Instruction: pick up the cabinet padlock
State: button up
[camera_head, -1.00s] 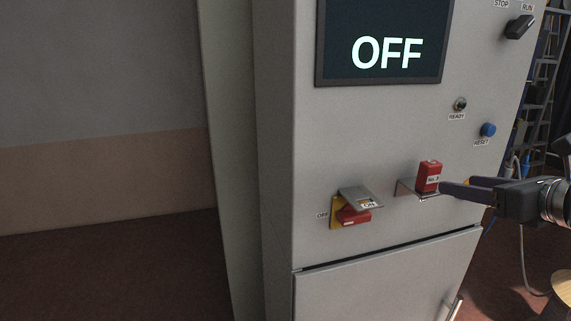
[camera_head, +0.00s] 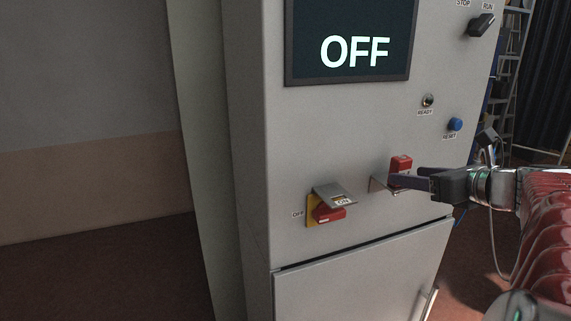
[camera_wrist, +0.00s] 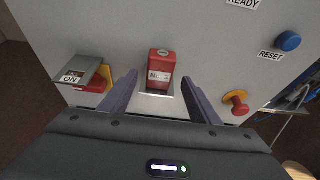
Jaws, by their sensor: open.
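The red padlock (camera_head: 401,163) with a pale label sits on a small metal shelf (camera_head: 378,185) on the grey cabinet's front. In the wrist view the padlock (camera_wrist: 161,66) stands upright on the shelf (camera_wrist: 155,93), ahead of and between my fingers. My gripper (camera_head: 395,180) reaches in from the right in the head view and overlaps the padlock's lower part. In the wrist view my gripper (camera_wrist: 160,80) is open, with one finger on each side of the padlock and visible gaps. I cannot tell from the views how far the fingertips reach around it.
A red switch handle on a yellow plate (camera_head: 311,211), under a grey flap (camera_head: 335,195), juts out left of the shelf. A red-and-yellow knob (camera_wrist: 237,103) is at right in the wrist view. A blue reset button (camera_head: 456,124) is above right. The screen (camera_head: 350,25) reads OFF.

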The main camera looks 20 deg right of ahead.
jog(key=shift+x, duration=1.55)
jog(key=shift+c, duration=0.7)
jog(key=c, duration=1.1)
